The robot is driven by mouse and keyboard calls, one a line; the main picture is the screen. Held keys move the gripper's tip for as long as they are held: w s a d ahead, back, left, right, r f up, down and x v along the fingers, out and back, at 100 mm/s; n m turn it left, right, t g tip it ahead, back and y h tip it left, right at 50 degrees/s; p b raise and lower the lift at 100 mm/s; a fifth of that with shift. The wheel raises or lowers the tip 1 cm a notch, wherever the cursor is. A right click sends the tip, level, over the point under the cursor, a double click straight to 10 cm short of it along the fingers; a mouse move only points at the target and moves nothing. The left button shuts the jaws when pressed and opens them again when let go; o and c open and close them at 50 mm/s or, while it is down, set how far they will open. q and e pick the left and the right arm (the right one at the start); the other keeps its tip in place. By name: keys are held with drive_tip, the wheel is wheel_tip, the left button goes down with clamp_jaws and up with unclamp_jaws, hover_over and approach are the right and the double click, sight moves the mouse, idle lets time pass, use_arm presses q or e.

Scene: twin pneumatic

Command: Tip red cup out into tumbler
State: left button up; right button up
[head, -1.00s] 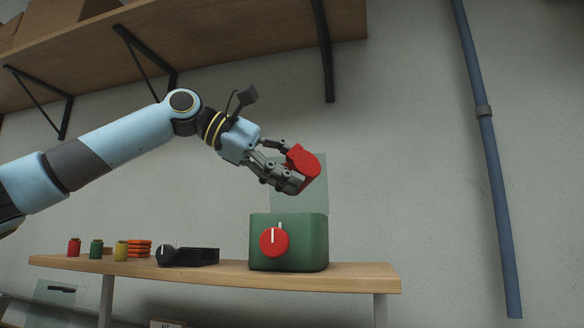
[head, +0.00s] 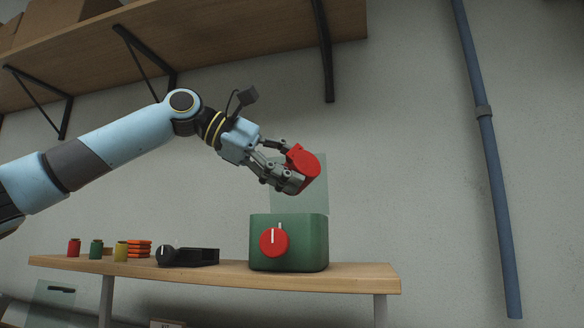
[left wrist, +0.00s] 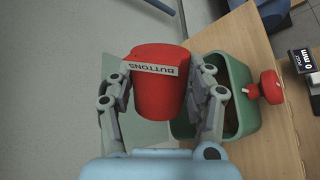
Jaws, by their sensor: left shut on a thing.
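The red cup (head: 304,166) is in the jaws of my left gripper (head: 286,167), which is shut on it from both sides. The cup is tilted in the air above the tumbler (head: 303,251), a green box with a red knob and a clear raised panel behind it. In the left wrist view the cup (left wrist: 160,100) shows a "BUTTONS" label and partly covers the open green tumbler (left wrist: 243,78). The cup's contents cannot be seen. My right gripper is not in view.
The tumbler stands on a wooden shelf (head: 345,277). Left of it are a black device (head: 190,257), an orange stack (head: 139,249) and small red (head: 74,248), green (head: 96,249) and yellow (head: 121,251) spools. A bracketed shelf (head: 230,45) hangs above. The shelf's right end is clear.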

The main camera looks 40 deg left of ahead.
use_arm(q)
drive_tip(key=shift+r+p, duration=2.65)
drive_tip(key=m+y+p, duration=0.2)
drive_tip(key=y+p, duration=0.1)
drive_tip(key=p, duration=0.1)
drive_tip(key=r+m+t+y+p, duration=0.1)
drive_tip(key=m+y+p, duration=0.2)
drive_tip(key=p, duration=0.2)
drive_tip(key=r+m+t+y+p, duration=0.1)
drive_tip(key=m+y+p, duration=0.1)
drive_tip(key=p, duration=0.3)
drive_tip(key=shift+d+r+m+y, duration=0.1)
drive_tip(key=shift+d+m+y, duration=0.1)
drive_tip(key=shift+m+y, duration=0.3)
drive_tip(key=shift+f+m+t+b, duration=0.2)
drive_tip(key=shift+m+t+b, duration=0.1)
drive_tip(key=shift+b, duration=0.15)
drive_tip(key=shift+a+m+y, duration=0.1)
drive_tip(key=shift+m+y, duration=0.6)
drive_tip(key=shift+r+m+t+y, duration=0.15)
drive_tip(key=shift+m+t+y, duration=0.45)
drive_tip(key=shift+m+t, duration=0.3)
drive_tip(key=m+b, duration=0.1)
drive_tip(key=b, duration=0.1)
drive_tip(key=shift+y+b, duration=0.3)
drive_tip(key=shift+b, duration=0.1)
drive_tip(key=shift+a+r, duration=0.1)
drive_tip(key=shift+w+r+m+t, duration=0.1)
drive_tip(key=shift+r+m+t, duration=0.1)
drive_tip(key=shift+m+t, duration=0.1)
